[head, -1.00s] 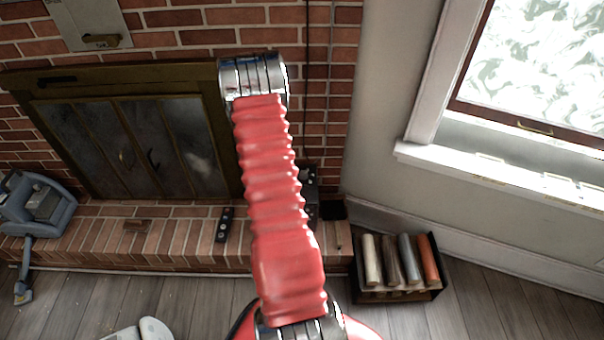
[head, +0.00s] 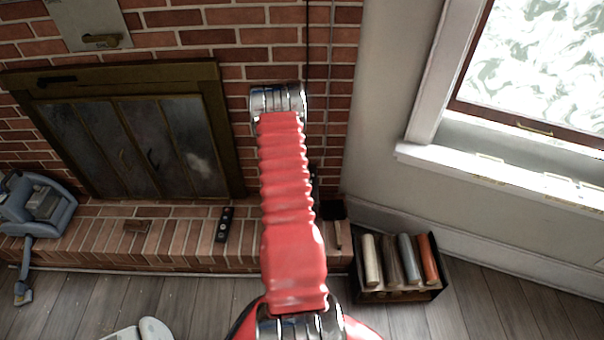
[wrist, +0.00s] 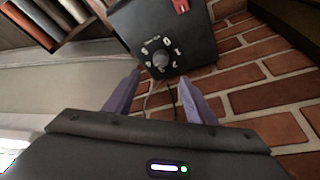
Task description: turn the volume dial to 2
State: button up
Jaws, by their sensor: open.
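The volume dial (wrist: 160,61) is a small round grey knob on the face of a black box (wrist: 188,35) in the wrist view. White marks ring it, seen at a tilt; its exact setting is too small to tell. My gripper (wrist: 159,77) is open, its two purple fingers pointing toward the box, one on each side below the dial. No contact with the knob is visible. In the head view my red arm hides my gripper and most of the box.
The brick hearth (head: 175,240) runs below the fireplace doors (head: 140,145), with a black remote (head: 224,225) on it. A crate (head: 398,293) of several coloured rolls stands on the floor to the right. In the wrist view, brick surrounds the box's right side.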

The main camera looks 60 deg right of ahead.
jog(key=shift+x, duration=6.5)
jog(key=c, duration=1)
jog(key=shift+a, duration=0.2)
jog(key=shift+c, duration=0.2)
jog(key=shift+s+d, duration=0.15)
jog(key=shift+d, duration=0.1)
